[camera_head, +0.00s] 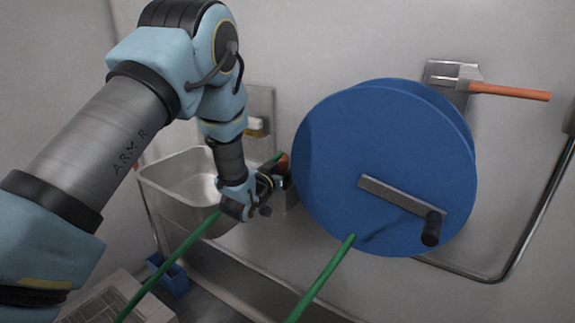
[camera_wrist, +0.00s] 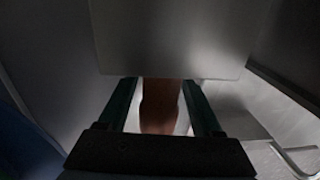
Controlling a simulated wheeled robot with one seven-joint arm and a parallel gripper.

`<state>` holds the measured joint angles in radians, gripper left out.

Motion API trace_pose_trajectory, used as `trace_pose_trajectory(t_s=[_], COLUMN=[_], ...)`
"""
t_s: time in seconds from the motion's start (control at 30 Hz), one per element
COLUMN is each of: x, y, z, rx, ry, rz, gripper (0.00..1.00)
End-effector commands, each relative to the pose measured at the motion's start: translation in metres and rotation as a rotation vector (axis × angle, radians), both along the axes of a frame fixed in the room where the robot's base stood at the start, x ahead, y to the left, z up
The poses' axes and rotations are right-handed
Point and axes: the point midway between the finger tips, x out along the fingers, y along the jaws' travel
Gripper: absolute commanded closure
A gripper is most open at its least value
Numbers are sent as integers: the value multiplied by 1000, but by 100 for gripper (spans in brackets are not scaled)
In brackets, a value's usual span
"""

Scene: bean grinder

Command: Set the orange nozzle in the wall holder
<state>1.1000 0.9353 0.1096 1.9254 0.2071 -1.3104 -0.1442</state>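The orange nozzle (camera_head: 283,162) shows in the head view just beyond my gripper, close to the wall and partly hidden by the blue reel. In the wrist view the nozzle (camera_wrist: 160,105) is a dark orange-brown shape between my two fingers. My gripper (camera_wrist: 163,100) has narrow bright gaps between its fingers and the nozzle, so it looks open around it. A pale grey plate (camera_wrist: 170,40), perhaps part of the wall holder, stands across the fingertips and hides the nozzle's far end. I cannot tell whether the nozzle is seated. In the head view my gripper (camera_head: 268,186) is left of the reel.
A large blue hose reel (camera_head: 375,165) with a crank stands close on the right. A green hose (camera_head: 175,256) runs under my arm. A metal sink (camera_head: 180,178) is at the left.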

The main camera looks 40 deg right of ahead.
Motion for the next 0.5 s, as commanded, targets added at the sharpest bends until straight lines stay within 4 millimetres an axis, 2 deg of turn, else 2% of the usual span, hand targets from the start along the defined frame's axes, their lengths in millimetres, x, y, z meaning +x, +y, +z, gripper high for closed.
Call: trace_pose_trajectory(t_s=[0.37, 0.5], x=[0, -6], y=[0, 20], z=[6, 1], rx=[0, 2], ry=[-1, 2], rz=[0, 2], gripper=[30, 30])
